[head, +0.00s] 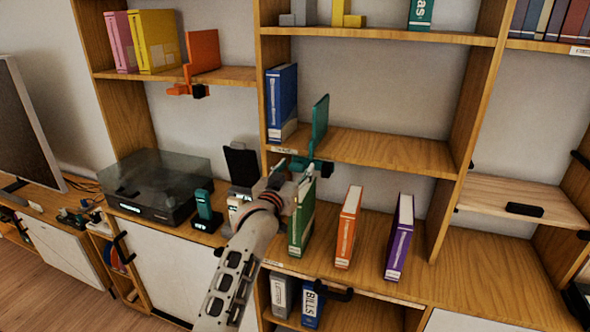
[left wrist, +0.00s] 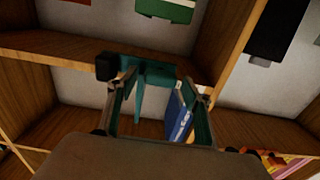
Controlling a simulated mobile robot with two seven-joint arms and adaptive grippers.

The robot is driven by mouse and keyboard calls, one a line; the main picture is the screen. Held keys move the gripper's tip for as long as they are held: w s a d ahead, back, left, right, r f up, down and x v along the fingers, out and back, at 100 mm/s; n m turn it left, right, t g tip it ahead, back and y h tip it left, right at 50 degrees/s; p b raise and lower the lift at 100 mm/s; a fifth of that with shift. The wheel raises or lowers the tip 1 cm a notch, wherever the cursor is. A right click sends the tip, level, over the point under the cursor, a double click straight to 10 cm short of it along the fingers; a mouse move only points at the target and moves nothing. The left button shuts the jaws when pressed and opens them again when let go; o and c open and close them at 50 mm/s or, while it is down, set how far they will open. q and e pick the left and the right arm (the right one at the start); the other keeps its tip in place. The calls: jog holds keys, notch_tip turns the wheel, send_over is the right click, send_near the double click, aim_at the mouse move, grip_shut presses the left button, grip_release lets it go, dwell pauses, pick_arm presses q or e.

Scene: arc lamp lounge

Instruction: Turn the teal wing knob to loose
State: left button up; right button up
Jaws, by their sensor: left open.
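The teal wing knob (head: 299,163) is at the front edge of the middle shelf, below a teal upright plate (head: 320,120). My left gripper (head: 295,168) is open at it, partly covering it in the head view. In the left wrist view, the picture is upside down and the teal knob and clamp (left wrist: 150,72) show just beyond the open left fingers (left wrist: 160,95). A black block (left wrist: 105,66) sits beside the teal part. I cannot tell whether the fingers touch the knob or how far it is turned. My right gripper is not in view.
A blue book (head: 282,98) stands left of the teal plate. Green (head: 302,218), orange (head: 348,227) and purple (head: 400,237) binders stand on the surface below, the green one close to my left gripper. An orange clamp (head: 200,60) is on the upper left shelf.

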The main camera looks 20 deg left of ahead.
pick_arm(q)
jog(key=c, duration=1.1)
jog(key=m, duration=0.4)
jog(key=shift+m, duration=0.4)
jog(key=m, duration=0.4)
jog(key=shift+d+f+m, duration=0.1)
jog(key=shift+d+m, duration=0.05)
jog(key=shift+m, duration=0.15)
jog(key=m, duration=0.8)
jog(key=shift+d+f, duration=0.1)
jog(key=shift+f, duration=0.05)
jog(key=shift+m, duration=0.4)
